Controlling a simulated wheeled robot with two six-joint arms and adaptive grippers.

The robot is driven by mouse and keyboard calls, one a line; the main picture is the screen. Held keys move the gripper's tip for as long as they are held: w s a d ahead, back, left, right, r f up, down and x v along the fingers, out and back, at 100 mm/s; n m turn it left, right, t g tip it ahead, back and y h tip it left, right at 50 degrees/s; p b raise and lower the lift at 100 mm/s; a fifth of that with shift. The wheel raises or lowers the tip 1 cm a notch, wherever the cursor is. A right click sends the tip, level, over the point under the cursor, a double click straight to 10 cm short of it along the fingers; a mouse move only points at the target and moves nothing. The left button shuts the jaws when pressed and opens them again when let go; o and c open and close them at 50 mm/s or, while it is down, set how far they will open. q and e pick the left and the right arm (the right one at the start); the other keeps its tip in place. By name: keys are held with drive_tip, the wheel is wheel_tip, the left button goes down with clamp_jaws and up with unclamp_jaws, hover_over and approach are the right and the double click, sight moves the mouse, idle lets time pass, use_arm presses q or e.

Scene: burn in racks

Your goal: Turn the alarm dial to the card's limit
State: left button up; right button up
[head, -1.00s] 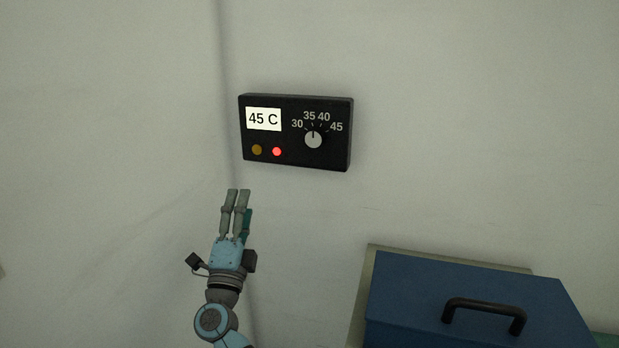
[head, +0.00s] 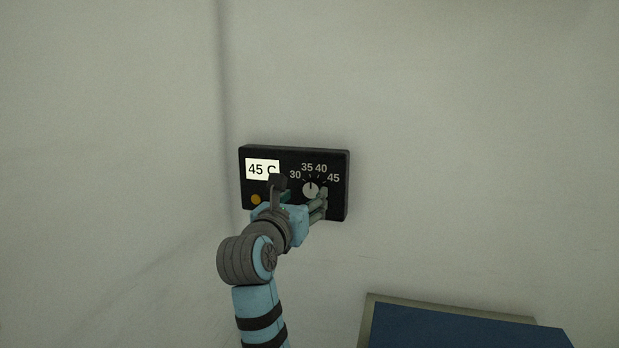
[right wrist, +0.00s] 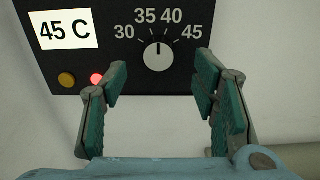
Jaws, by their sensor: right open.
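The alarm panel (head: 292,153) is a black box on the wall. Its white card (head: 262,168) reads 45 C; the card also shows in the right wrist view (right wrist: 68,29). The round grey dial (head: 310,190) has marks 30, 35, 40 and 45. In the right wrist view the dial (right wrist: 158,56) points straight up, between 35 and 40. My right gripper (right wrist: 160,82) is open and empty, its fingers either side of the dial and a little below it, apart from it. In the head view this gripper (head: 304,197) partly covers the panel's lower part. My left gripper is not in view.
An amber light (right wrist: 66,79) and a lit red light (right wrist: 97,78) sit low on the panel; my gripper hides the red one in the head view. A blue box (head: 460,330) stands at the lower right. The wall around the panel is clear.

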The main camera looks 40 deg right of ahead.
sight(311, 191)
drive_tip(key=x, duration=0.5)
drive_tip(key=shift+w+d+f, duration=0.15)
drive_tip(key=shift+f, duration=0.05)
drive_tip(key=shift+r, duration=0.1)
drive_tip(key=shift+c, duration=0.6)
drive_tip(key=c, duration=1.1)
drive_tip(key=shift+o, duration=0.2)
